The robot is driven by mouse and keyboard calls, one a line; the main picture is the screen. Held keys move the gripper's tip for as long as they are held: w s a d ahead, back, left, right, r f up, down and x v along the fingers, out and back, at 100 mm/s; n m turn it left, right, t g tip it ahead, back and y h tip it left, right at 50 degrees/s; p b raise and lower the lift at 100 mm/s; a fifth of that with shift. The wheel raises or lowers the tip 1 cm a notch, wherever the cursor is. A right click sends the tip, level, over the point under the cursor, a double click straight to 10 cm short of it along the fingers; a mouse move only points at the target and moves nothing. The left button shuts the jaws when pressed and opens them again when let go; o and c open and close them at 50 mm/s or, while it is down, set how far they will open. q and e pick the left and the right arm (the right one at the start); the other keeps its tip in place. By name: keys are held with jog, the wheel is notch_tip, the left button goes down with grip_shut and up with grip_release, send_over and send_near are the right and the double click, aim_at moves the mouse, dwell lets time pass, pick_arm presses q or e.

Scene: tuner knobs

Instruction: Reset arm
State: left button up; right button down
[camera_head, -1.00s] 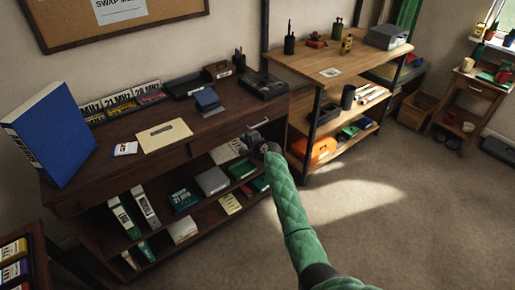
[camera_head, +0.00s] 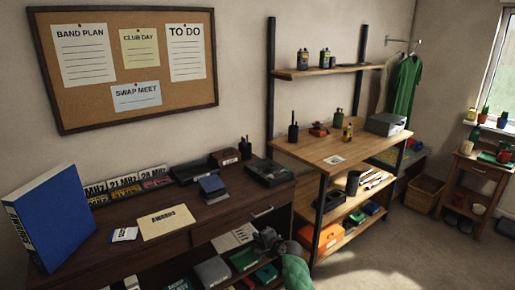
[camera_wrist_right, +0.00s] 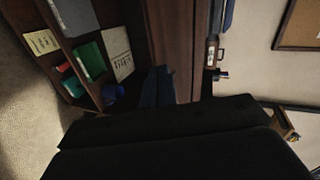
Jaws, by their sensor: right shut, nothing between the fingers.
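My right gripper (camera_head: 268,240) is low in the head view, in front of the right end of the dark wooden desk (camera_head: 98,248). It sits just below the drawer handle (camera_head: 262,212) and is shut and empty. My green-sleeved right forearm (camera_head: 292,273) comes up from the bottom edge. In the right wrist view the dark gripper body (camera_wrist_right: 170,140) fills the lower part, and the scene lies on its side. My left gripper is not in view.
A blue binder (camera_head: 55,222), an envelope (camera_head: 167,222) and a black tray (camera_head: 270,171) are on the desk. Lower shelves hold boxes and papers. A lighter wooden shelf unit (camera_head: 318,153) stands to the right. Carpet is clear at the lower right (camera_head: 410,255).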

jog(key=s+d+r+n+g+h, duration=0.2)
jog(key=s+d+n, duration=0.2)
jog(key=s+n, duration=0.25)
jog(key=s+d+r+n+g+h, duration=0.2)
jog(key=s+d+r+n, duration=0.1)
jog(key=s+n, duration=0.3)
jog(key=s+d+f+g+h, duration=0.1)
jog(key=s+f, duration=0.6)
jog(key=s, duration=0.8)
jog(key=s+d+f+g+h, duration=0.1)
jog(key=s+d+f+g, duration=0.2)
jog(key=s+f, duration=0.4)
jog(key=s+d+f+g+h, duration=0.1)
jog(key=s+d+f, duration=0.3)
jog(key=s, duration=2)
notch_tip(320, 180, down, 3)
jog(key=shift+s+d+r+m+g+h, duration=0.1)
jog(key=shift+s+d+m+g+h, duration=0.2)
jog(key=shift+m+g, duration=0.2)
